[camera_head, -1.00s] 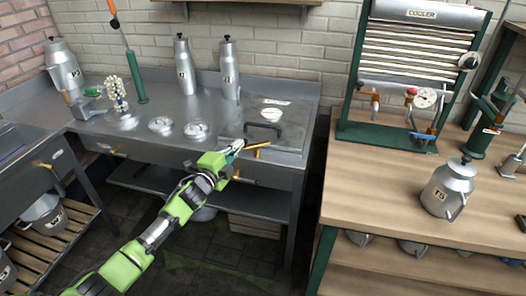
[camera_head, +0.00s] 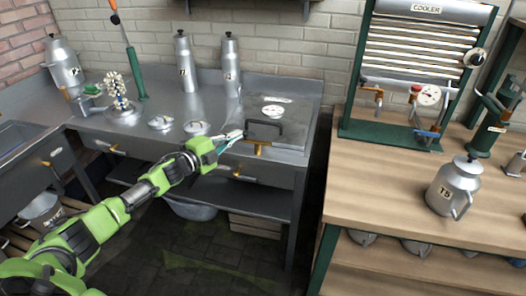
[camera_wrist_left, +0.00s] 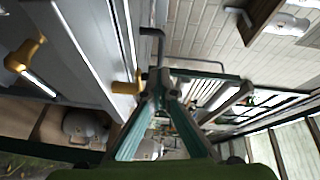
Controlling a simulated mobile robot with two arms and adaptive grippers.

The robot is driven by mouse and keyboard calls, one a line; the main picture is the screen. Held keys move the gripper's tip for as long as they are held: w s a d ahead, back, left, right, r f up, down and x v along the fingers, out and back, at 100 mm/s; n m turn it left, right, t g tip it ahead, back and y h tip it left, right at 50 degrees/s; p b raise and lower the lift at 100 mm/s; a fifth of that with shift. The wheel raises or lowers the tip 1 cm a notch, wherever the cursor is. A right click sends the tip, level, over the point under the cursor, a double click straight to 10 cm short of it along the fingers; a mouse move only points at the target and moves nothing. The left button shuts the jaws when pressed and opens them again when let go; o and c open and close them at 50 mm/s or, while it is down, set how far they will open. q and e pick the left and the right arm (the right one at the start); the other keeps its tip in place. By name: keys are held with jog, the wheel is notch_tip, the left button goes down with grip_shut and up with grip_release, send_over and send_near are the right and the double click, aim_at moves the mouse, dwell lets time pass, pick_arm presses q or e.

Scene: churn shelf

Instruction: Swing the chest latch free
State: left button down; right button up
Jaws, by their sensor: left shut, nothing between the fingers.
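The chest (camera_head: 292,140) is a metal box with a lid, set into the right end of the steel counter. Its lid has a dark bar handle (camera_head: 265,127). The brass latch (camera_head: 258,147) is on the chest's front edge below the handle; it also shows in the left wrist view (camera_wrist_left: 126,88). My left gripper (camera_head: 238,135) is shut and empty, its tips just left of the latch and near the handle's left end. I cannot tell whether they touch the latch. In the wrist view, the shut fingers (camera_wrist_left: 160,76) partly cover the area beyond. My right gripper is out of view.
A drawer with a brass pull (camera_head: 240,172) is below. A wooden bench (camera_head: 385,190) with a can (camera_head: 454,187) stands right, across a gap.

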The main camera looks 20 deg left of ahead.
pick_arm(q)
jog(key=shift+w+a+r, duration=0.15)
jog(key=shift+w+a, duration=0.05)
jog(key=shift+a, duration=0.05)
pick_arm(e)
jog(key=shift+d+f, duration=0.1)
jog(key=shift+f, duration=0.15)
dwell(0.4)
